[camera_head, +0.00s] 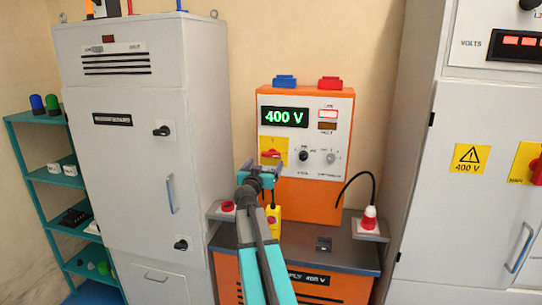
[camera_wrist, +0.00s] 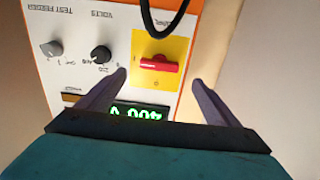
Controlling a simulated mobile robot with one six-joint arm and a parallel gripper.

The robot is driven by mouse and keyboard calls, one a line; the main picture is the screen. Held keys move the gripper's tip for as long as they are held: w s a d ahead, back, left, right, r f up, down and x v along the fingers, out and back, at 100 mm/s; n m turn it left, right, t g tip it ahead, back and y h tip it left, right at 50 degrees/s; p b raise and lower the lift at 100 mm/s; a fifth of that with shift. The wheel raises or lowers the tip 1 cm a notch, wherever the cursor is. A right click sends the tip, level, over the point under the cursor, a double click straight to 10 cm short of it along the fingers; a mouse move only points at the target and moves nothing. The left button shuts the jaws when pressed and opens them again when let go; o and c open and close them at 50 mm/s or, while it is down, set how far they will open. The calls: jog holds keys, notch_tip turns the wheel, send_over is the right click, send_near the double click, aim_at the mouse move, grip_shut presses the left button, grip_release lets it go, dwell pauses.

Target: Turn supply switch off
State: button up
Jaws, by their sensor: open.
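The supply switch (camera_head: 269,154) is a red handle on a yellow plate, at the lower left of the orange power unit's white panel. In the wrist view the red handle (camera_wrist: 156,66) lies level across the yellow plate (camera_wrist: 176,46), and the panel appears upside down. The panel's green display (camera_head: 284,117) reads 400 V. My gripper (camera_head: 263,168) is in front of the panel, just below the switch in the head view. In the wrist view my gripper (camera_wrist: 160,78) is open and empty, with its fingers on either side of the handle and apart from it.
Two black-and-grey knobs (camera_head: 303,156) sit right of the switch. A yellow pendant box (camera_head: 273,222) hangs below my gripper. Grey cabinets (camera_head: 130,200) stand on both sides.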

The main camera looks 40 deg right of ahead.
aim_at(270, 156)
jog(key=shift+p+x, duration=1.6)
jog(key=shift+x, duration=2.8)
jog(key=c, duration=1.1)
jog(key=shift+o, duration=0.2)
jog(key=shift+d, duration=0.2)
